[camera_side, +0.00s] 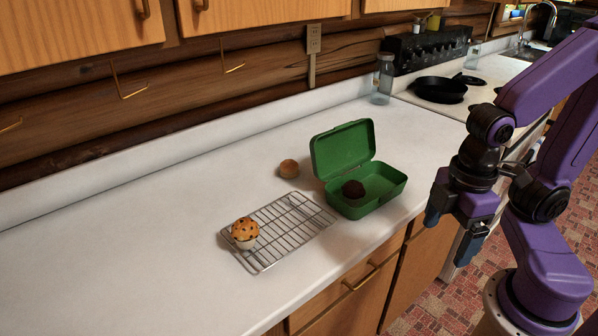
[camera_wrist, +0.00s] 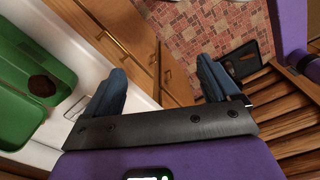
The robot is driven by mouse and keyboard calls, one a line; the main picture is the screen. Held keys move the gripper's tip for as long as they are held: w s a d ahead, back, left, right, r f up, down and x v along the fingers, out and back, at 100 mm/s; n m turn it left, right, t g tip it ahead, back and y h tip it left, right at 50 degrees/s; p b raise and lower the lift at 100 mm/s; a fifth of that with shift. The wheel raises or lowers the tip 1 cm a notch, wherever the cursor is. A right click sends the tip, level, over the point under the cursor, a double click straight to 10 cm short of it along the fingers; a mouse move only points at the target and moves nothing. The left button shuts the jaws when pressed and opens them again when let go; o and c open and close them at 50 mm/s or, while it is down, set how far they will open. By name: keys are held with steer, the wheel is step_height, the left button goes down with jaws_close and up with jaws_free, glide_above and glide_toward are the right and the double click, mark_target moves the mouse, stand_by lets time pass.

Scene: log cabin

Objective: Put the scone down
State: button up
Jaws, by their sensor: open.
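A plain round light-brown bun, which looks like the scone (camera_side: 289,168), rests on the white counter behind the wire rack and left of the green box. My gripper (camera_side: 452,225) is open and empty, off to the right of the green box and away from the scone. In the wrist view my gripper (camera_wrist: 160,85) has its fingers spread, with cabinet fronts and floor beyond them. The scone does not show in the wrist view.
An open green lunch box (camera_side: 368,205) holds a dark round item (camera_side: 353,189). A wire rack (camera_side: 275,255) bears a speckled muffin (camera_side: 245,232). A glass jar (camera_side: 383,80) and a black pan (camera_side: 440,90) stand farther back. The counter's left side is clear.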

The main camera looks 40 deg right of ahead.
steer(key=w+a+r+n+t+h, duration=0.1)
steer(key=w+a+n, duration=0.15)
steer(key=w, duration=0.85)
steer(key=w+a+r+n+t+h, duration=0.15)
steer(key=w+n, duration=0.25)
steer(key=w, duration=0.8)
steer(key=w+a+r+n+h, duration=0.1)
steer(key=w+a+n, duration=0.2)
steer(key=w, duration=0.8)
steer(key=n+h, duration=0.2)
steer(key=n, duration=0.1)
glide_toward(288, 164)
steer(key=shift+t, duration=0.35)
steer(key=x, duration=1)
steer(key=shift+s+f, duration=0.25)
steer(key=shift+s, duration=0.15)
steer(key=c, duration=1.2)
steer(key=shift+r, duration=0.1)
